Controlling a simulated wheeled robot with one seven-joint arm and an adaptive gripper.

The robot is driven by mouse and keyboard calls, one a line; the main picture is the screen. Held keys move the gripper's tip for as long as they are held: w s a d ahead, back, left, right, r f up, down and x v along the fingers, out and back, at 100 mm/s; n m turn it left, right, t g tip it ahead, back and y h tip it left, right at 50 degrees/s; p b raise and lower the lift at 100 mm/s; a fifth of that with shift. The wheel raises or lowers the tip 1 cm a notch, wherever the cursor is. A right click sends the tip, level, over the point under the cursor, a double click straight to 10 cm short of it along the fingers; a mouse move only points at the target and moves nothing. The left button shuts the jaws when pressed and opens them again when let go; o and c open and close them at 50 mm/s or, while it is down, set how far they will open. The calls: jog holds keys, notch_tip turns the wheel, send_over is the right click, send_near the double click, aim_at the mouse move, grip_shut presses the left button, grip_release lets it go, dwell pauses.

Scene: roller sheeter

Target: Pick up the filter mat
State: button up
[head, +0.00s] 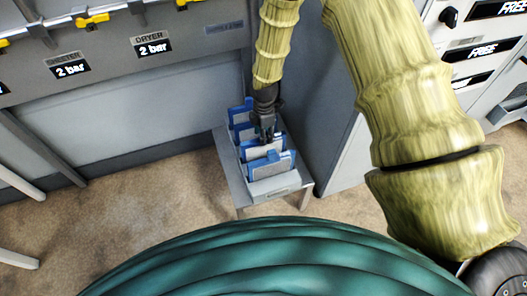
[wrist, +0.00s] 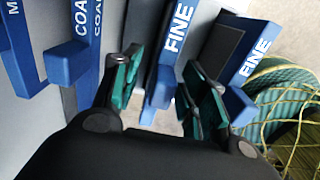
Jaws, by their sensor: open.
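Several filter mats with blue frames stand upright in a light rack (head: 276,186). In the wrist view one mat labelled FINE (wrist: 175,42) sits between my gripper's fingers. A second FINE mat (wrist: 250,62) is just to the right, and a mat whose label begins COA (wrist: 84,45) is to the left. My gripper (head: 266,137) points down over the middle of the row. Its teal-padded fingers (wrist: 163,88) are open, one on each side of the middle FINE mat. I cannot tell whether they touch it. The mats' lower parts are hidden.
The rack stands on a small grey table (head: 305,189) against a grey machine wall (head: 150,105). A cabinet with FREE displays (head: 480,50) is at the right. Brown floor (head: 130,210) is clear in front. A large teal rounded shape (head: 280,265) fills the bottom foreground.

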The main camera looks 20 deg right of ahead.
aim_at(263, 149)
jog(key=shift+s+a+f, duration=0.15)
jog(key=shift+f, duration=2.2)
grip_shut()
